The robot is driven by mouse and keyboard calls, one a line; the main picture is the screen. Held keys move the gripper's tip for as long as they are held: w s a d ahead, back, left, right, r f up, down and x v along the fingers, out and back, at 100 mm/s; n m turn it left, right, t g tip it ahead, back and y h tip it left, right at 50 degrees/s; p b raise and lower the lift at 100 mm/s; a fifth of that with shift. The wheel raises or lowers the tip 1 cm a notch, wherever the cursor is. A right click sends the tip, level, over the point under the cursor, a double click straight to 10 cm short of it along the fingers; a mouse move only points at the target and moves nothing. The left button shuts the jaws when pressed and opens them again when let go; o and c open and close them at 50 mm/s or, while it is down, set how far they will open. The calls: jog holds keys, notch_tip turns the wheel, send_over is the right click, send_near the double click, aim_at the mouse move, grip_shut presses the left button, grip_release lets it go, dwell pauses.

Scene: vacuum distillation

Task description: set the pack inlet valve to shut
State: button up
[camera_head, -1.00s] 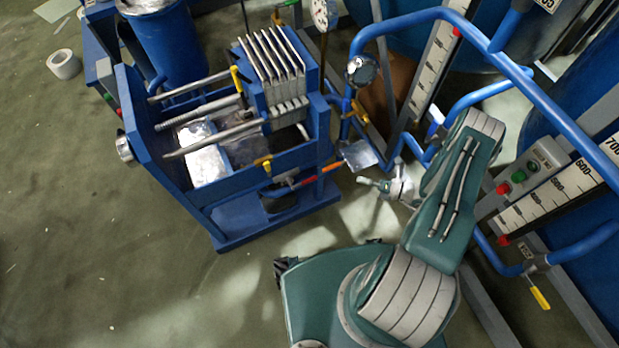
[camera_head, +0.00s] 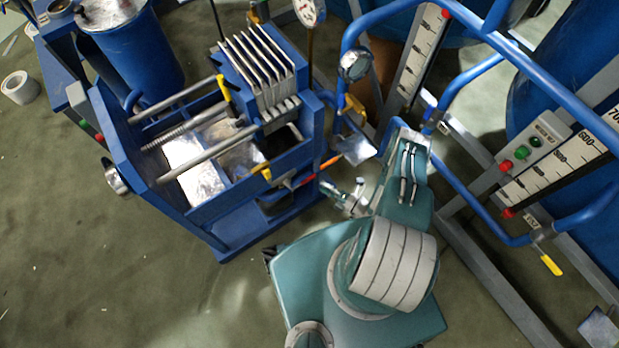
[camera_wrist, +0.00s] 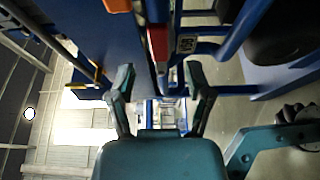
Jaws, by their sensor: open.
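The blue plate press (camera_head: 215,225) stands left of my arm, with its pack of grey plates (camera_head: 262,62) at the top right. A red-orange lever (camera_head: 325,165) sticks out at its lower right side; I cannot tell for certain whether it is the pack inlet valve. Yellow handles (camera_head: 224,88) and (camera_head: 262,172) are also on the press. My gripper (camera_head: 332,190) is open and empty, just below and right of the lever. In the wrist view my gripper (camera_wrist: 158,72) has spread fingers, with a red bar (camera_wrist: 158,42) beyond them beside a small label (camera_wrist: 186,44).
A blue pipe frame (camera_head: 470,35) with a gauge scale (camera_head: 422,50) stands right of the press. A button box (camera_head: 530,145) and a yellow-handled valve (camera_head: 551,264) are farther right. A metal plate (camera_head: 356,148) juts out close above my gripper.

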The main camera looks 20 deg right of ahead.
aim_at(310, 180)
jog(key=x, duration=0.5)
jog(key=shift+s+a, duration=0.1)
jog(key=shift+a, duration=0.25)
jog(key=shift+w+a, duration=0.1)
jog(key=shift+w, duration=0.55)
jog(key=shift+a, duration=0.25)
grip_shut()
